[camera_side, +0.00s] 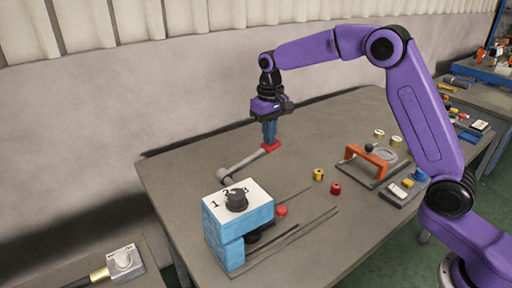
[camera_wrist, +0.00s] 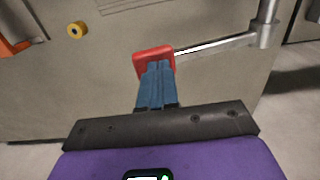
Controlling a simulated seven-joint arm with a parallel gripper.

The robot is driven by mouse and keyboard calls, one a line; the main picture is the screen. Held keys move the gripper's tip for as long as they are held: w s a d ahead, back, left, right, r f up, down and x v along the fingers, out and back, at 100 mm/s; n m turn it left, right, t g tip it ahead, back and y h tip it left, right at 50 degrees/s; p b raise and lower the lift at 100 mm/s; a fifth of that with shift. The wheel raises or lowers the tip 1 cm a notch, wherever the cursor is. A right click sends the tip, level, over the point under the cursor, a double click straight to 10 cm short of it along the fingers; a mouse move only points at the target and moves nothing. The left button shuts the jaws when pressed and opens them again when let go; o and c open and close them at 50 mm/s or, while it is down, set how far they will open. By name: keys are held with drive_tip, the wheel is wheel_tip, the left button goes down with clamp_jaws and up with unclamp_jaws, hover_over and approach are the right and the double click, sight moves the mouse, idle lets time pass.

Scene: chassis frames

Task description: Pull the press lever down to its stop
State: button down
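The press (camera_side: 240,232) is a blue block with a white top marked with numerals and a black knob, at the front of the table in the side view. Its lever is a grey rod (camera_side: 245,164), sloping up and right to a red handle (camera_side: 271,146). In the wrist view the rod (camera_wrist: 215,43) runs from the red handle (camera_wrist: 140,62) to a grey post. My gripper (camera_side: 270,141) points down with its blue fingertips at the red handle. The fingers (camera_wrist: 160,66) look close together, overlapping the handle; they hide part of it, and contact is not certain.
An orange-handled fixture (camera_side: 368,158) stands at the right of the table. A yellow spool (camera_side: 318,174), a dark red spool (camera_side: 336,188) and a red button-like piece (camera_side: 282,210) lie between it and the press. The table behind the lever is clear.

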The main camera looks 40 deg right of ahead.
drive_tip(key=shift+f, duration=1.85)
idle(1.9)
drive_tip(key=shift+a+r, duration=0.1)
wheel_tip(320, 180, up, 13)
idle(2.2)
drive_tip(key=s+a+f+n, duration=0.1)
drive_tip(key=s+a+n, duration=0.15)
drive_tip(key=s, duration=0.75)
drive_tip(key=s+a+f+n, duration=0.2)
drive_tip(key=s+n, duration=0.2)
drive_tip(key=s, duration=0.6)
drive_tip(key=s+d+f+n, duration=0.3)
drive_tip(key=s+d, duration=0.1)
drive_tip(key=s, duration=0.6)
drive_tip(key=s+d+f+n, duration=0.3)
drive_tip(key=s+d, duration=0.1)
drive_tip(key=s, duration=0.5)
drive_tip(key=shift+s+d+f, duration=0.3)
drive_tip(key=shift+s, duration=0.05)
